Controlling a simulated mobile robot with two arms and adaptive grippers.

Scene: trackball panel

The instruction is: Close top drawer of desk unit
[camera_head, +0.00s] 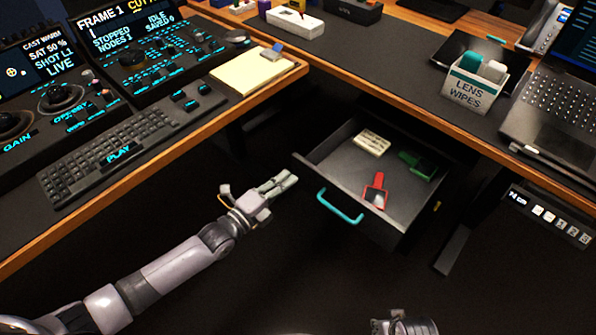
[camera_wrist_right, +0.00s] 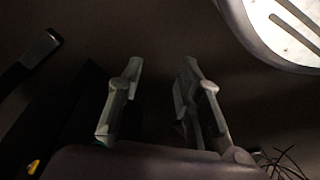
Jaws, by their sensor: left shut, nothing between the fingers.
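The top drawer (camera_head: 338,165) of the desk unit is pulled out below the right-hand desk. Its front faces the lower left and carries a bright cyan handle (camera_head: 340,208). Inside lie a red-framed item, a green-framed item and a pale block. My left gripper (camera_head: 292,181) is shut and empty. In the picture it is just left of the drawer front and handle, apart from them. My right gripper (camera_wrist_right: 158,100) has its fingers spread with nothing between them in the right wrist view. Only a piece of my right arm shows at the bottom edge of the head view.
The left desk holds a keyboard (camera_head: 108,155), control panels and a yellow notepad (camera_head: 252,72). The right desk holds a lens wipes box (camera_head: 470,93) and a laptop (camera_head: 556,110). A small button panel (camera_head: 550,215) hangs under it. Dark floor in front of the drawer is clear.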

